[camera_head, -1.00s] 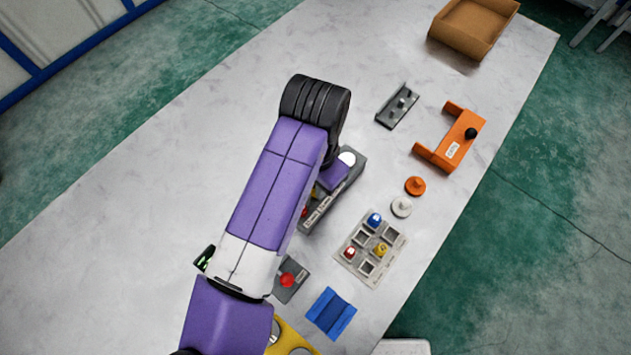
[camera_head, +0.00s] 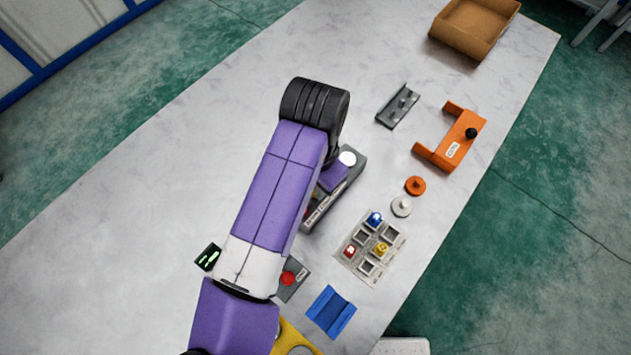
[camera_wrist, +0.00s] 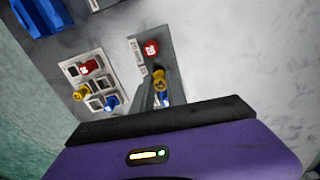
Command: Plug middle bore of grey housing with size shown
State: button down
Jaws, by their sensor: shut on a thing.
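The grey housing (camera_head: 325,207) lies under my arm in the head view, with a white round cap (camera_head: 347,158) at its far end. The wrist view shows part of the housing (camera_wrist: 139,55), with a red plug (camera_wrist: 151,47) towards one end. My gripper (camera_wrist: 157,86) is over the housing, shut on what looks like a yellow plug (camera_wrist: 159,76). A bit of blue (camera_wrist: 164,99) shows beside the fingers. The fingers hide the middle bore, so I cannot tell whether the yellow plug sits in it. A small black display (camera_head: 208,257) with green marks stands left of my arm.
A pale tray (camera_head: 353,265) holds red, blue and yellow plugs, with some sockets empty. A grey box with a red button (camera_head: 288,278), a blue block (camera_head: 331,312), an orange bracket (camera_head: 450,140) and a cardboard box (camera_head: 473,28) are around. The table's left is clear.

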jog(key=shift+f+b, duration=0.35)
jog(key=shift+f, duration=0.5)
dwell(1.1)
jog(key=shift+f+p, duration=0.25)
jog(key=shift+p, duration=0.2)
dwell(3.0)
jog(key=c, duration=1.3)
grip_release()
jog(key=shift+o, duration=0.2)
jog(key=shift+r, duration=0.1)
jog(key=shift+r+p, duration=3.05)
jog(key=shift+r, duration=0.4)
